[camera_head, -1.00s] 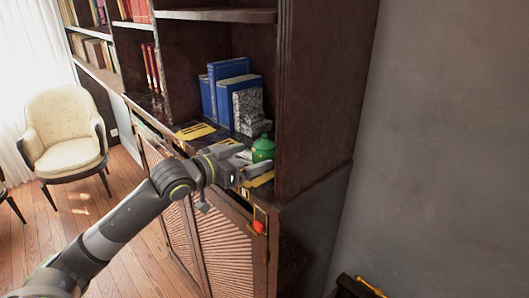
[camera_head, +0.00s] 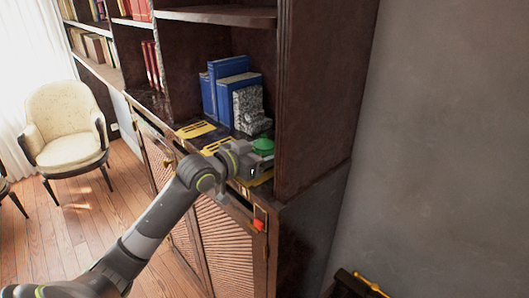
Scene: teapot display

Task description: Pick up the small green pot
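The small green pot (camera_head: 263,146) stands on the shelf ledge of the dark wooden bookcase, near its right upright. Only its lid and upper part show; my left arm's wrist hides the lower part. My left gripper (camera_head: 256,165) is at the pot, just in front of it. Its fingers are mostly hidden behind the wrist, so I cannot tell whether they are open, shut or touching the pot. My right gripper is not in view.
Blue books (camera_head: 223,85) and a grey speckled bookend (camera_head: 249,110) stand close behind the pot. Yellow cards (camera_head: 196,129) lie on the ledge. The bookcase's right upright (camera_head: 312,100) rises close beside the pot. A cream chair (camera_head: 68,130) stands at the left.

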